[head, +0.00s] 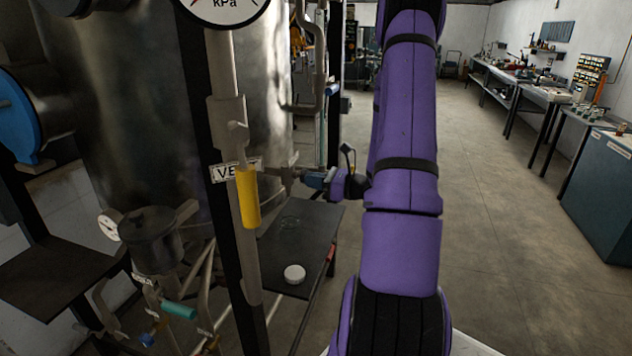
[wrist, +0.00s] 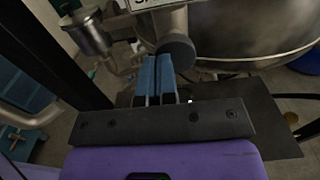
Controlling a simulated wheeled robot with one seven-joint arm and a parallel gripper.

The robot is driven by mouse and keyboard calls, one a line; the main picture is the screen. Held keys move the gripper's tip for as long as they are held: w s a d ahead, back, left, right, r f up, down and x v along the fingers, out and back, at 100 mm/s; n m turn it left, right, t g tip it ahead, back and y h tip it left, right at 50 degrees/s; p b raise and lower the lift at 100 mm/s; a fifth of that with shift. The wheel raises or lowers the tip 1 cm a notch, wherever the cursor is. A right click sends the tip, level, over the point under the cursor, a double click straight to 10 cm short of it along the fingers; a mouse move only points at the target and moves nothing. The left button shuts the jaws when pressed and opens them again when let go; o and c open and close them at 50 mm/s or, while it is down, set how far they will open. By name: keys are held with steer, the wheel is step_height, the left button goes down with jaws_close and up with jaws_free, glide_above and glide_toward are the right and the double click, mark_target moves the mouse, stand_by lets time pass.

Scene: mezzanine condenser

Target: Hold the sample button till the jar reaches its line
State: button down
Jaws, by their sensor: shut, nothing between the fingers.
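My gripper (wrist: 157,62) is shut, its two blue fingers side by side with nothing between them. In the head view its blue fingers (head: 314,179) point left at the fitting on the tank's side. In the wrist view the fingertips are close beside a round grey button-like knob (wrist: 177,50), under a partly cut-off label starting "SA". I cannot tell whether they touch it. A faint clear glass outline, likely the jar (head: 290,222), is on the dark shelf below. Its line and fill level cannot be made out. In the wrist view the jar is not discernible.
The dark shelf (head: 322,222) also holds a round white lid-like disc (head: 294,274). A post with a yellow handle (head: 248,197) stands in front of the large steel tank (head: 140,100). Pipes and valves crowd the lower left. Open floor (head: 500,220) lies to the right, before the benches.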

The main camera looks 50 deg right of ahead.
steer(key=shift+x, duration=0.85)
steer(key=shift+w+a+r, duration=0.1)
steer(key=shift+a+r, duration=0.05)
steer(key=shift+a, duration=0.05)
stand_by(7.0)
